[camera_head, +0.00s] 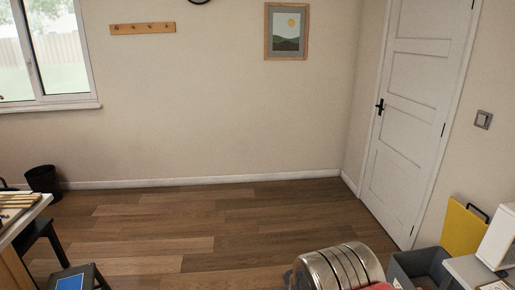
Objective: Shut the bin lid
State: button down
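A grey open-topped box or bin (400,281) is cut off by the lower right edge. A yellow panel (461,232) stands upright by it, with a dark handle (478,212) at its top edge. The panel may be the raised lid, but I cannot see a hinge or tell whether it joins the box. A shiny ribbed metal rounded body (338,268) stands just left of the box, partly cut off; I cannot tell what it is. My gripper is not in view.
A black open basket (43,181) stands by the left wall. A table (20,222) and dark stools (78,275) are at lower left. At right are a white door (411,120) and a pale surface (468,270) with a white object (497,240). The middle wooden floor (230,220) is clear.

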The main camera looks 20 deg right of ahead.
aim_at(464, 231)
jog(key=z, duration=0.4)
jog(key=i, duration=1.4)
jog(key=z, duration=0.85)
jog(key=i, duration=0.7)
jog(key=z, duration=0.85)
jog(key=i, duration=0.95)
jog(key=z, duration=0.35)
